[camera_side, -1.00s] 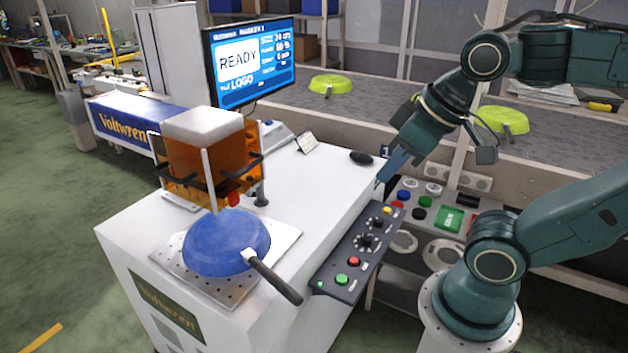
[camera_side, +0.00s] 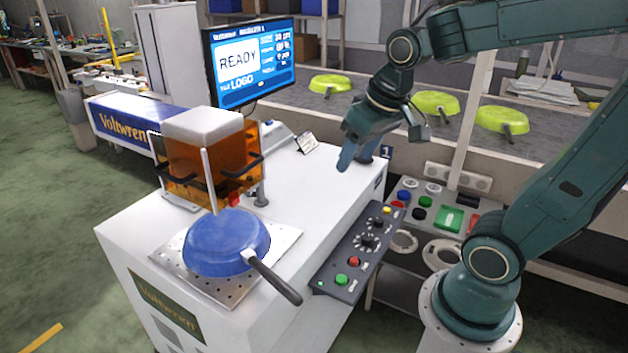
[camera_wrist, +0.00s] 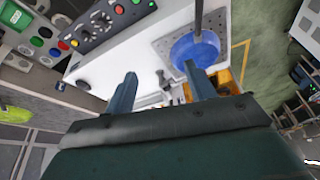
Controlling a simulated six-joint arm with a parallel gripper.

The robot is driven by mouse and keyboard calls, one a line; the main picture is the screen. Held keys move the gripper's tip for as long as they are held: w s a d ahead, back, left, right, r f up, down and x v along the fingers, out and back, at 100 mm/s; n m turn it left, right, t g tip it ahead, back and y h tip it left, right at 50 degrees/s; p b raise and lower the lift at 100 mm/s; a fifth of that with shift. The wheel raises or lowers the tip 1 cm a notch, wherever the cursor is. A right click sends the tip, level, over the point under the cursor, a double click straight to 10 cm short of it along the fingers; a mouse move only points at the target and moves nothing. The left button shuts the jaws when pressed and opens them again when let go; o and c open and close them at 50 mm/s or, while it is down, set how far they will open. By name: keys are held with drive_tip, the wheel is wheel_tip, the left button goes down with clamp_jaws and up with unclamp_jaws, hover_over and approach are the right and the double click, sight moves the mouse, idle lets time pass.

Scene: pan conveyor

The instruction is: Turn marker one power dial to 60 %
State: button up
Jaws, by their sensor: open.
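The marker one control panel (camera_side: 358,250) runs along the right edge of the white marker cabinet (camera_side: 120,228). It carries two black dials, an upper one (camera_side: 378,223) and a lower one (camera_side: 368,241); their labels and settings are too small to read. Both dials also show near the top of the wrist view, on the panel (camera_wrist: 97,22). My gripper (camera_side: 350,155) is open and empty above the cabinet top, beyond the upper dial and apart from it. In the wrist view its two fingers (camera_wrist: 158,85) are spread. The monitor (camera_side: 250,62) shows READY; its small figures are not legible.
Several green pans (camera_side: 436,102) sit on the conveyor behind. A button board (camera_side: 436,205) stands right of the panel.

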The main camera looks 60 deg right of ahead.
drive_tip(key=w+d+f+m+g, duration=0.2)
drive_tip(key=w+d+f+m, duration=0.1)
drive_tip(key=w+d+f, duration=0.3)
drive_tip(key=m+g, duration=0.2)
drive_tip(key=m, duration=0.4)
hover_over(367, 237)
wheel_tip(367, 237, down, 21)
drive_tip(key=shift+y, duration=0.4)
drive_tip(key=shift+f, duration=0.1)
drive_tip(key=shift+f, duration=6.7)
drive_tip(key=shift+c, duration=0.2)
drive_tip(key=c, duration=0.9)
